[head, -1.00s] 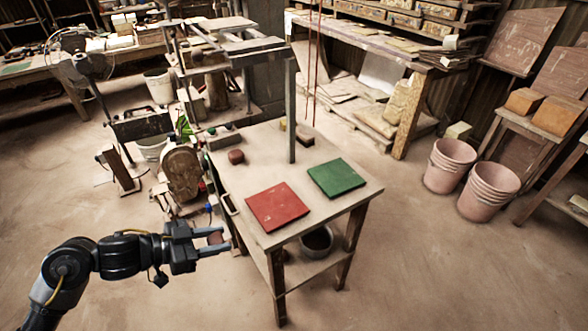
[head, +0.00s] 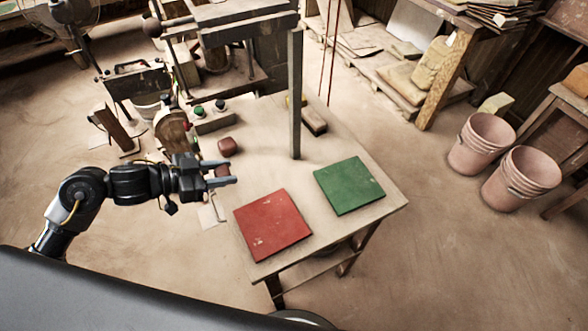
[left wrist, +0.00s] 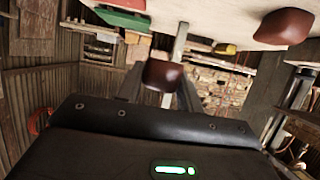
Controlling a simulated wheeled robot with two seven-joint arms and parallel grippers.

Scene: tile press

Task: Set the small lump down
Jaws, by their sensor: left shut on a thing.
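My left gripper (head: 226,174) is shut on a small reddish-brown lump, seen between the fingers in the left wrist view (left wrist: 162,75). A green mat (head: 349,185) lies right of the red one. Both mats look bare. My right gripper is not in view.
A grey post (head: 295,95) of the press rises from the table (head: 265,170) behind the mats. A button box (head: 213,122) and a dark brush-like block (head: 313,121) stand at the back. Pink buckets (head: 521,178) stand on the floor at right.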

